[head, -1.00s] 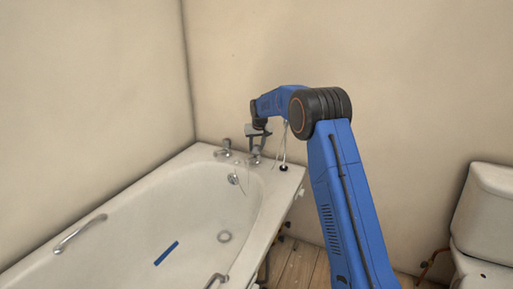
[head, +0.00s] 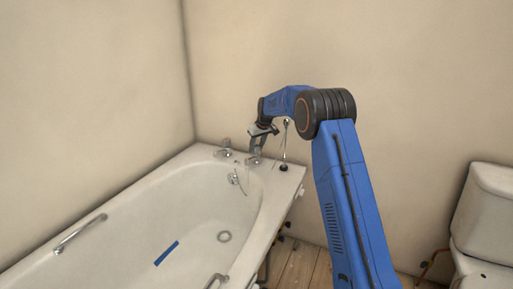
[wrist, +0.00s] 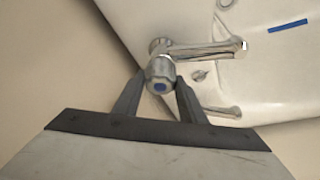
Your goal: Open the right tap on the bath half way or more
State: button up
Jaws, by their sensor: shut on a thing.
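The right tap on the bath is chrome and stands on the far rim; in the head view its body (head: 254,161) shows below my gripper. I cannot make out any running water.
The white bath (head: 130,225) has a chrome grab handle (head: 80,233) on its left side and a blue strip (head: 166,253) on its floor. A thin chrome stand (head: 284,150) rises close to my arm at the rim's corner. A toilet (head: 490,225) stands at right.

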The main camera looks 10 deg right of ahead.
jog(key=o, duration=1.1)
jog(key=shift+c, duration=0.2)
jog(key=v, duration=1.7)
jog(key=shift+s, duration=0.2)
jog(key=shift+r, duration=0.15)
